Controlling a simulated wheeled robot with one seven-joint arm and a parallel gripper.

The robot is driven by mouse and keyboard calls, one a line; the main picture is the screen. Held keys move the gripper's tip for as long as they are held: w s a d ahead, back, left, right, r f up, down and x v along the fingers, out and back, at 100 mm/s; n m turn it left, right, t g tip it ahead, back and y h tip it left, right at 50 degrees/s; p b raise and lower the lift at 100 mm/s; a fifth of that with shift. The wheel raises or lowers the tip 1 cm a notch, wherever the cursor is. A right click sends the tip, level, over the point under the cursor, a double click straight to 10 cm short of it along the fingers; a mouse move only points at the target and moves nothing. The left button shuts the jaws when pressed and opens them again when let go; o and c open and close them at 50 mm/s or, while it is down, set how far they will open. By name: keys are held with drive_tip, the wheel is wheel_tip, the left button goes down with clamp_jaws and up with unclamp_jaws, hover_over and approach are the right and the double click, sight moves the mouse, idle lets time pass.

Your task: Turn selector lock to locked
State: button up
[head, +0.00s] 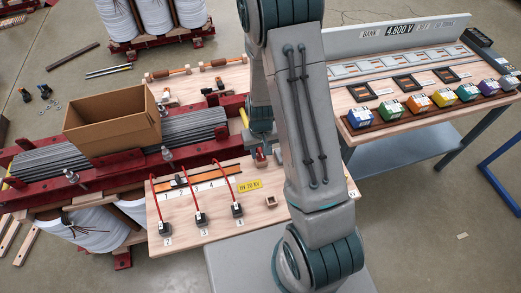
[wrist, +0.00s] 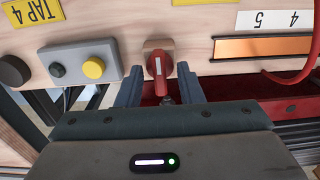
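The selector lock (wrist: 160,62) is a red knob with a white mark on a pale square plate, set in the wooden panel. In the wrist view its handle points toward my gripper. My gripper (wrist: 160,82) is open, with one finger on each side of the knob and small gaps between. The knob's lower end is partly hidden close to the gripper body. In the head view, a red part (head: 261,155) shows just below my gripper (head: 260,143). I cannot read any locked or unlocked marking.
A grey box with a yellow button (wrist: 94,68) sits left of the knob in the wrist view; a black knob (wrist: 14,70) is farther left. A red cable (wrist: 290,77) loops at right. The wooden board (head: 190,236) carries several red cables. A cardboard box (head: 112,120) stands left.

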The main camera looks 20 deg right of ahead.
clamp_jaws()
drive_tip(key=shift+m, duration=0.4)
drive_tip(key=m, duration=0.3)
drive_tip(key=shift+m+b, duration=0.3)
drive_tip(key=shift+b, duration=0.1)
drive_tip(key=m, duration=0.4)
drive_tip(key=shift+m, duration=0.3)
drive_tip(key=m+p, duration=0.1)
drive_tip(key=m, duration=0.3)
drive_tip(key=shift+r+m, duration=0.1)
drive_tip(key=shift+m, duration=0.2)
drive_tip(key=shift+m+p, duration=0.95)
drive_tip(key=shift+m, duration=1.15)
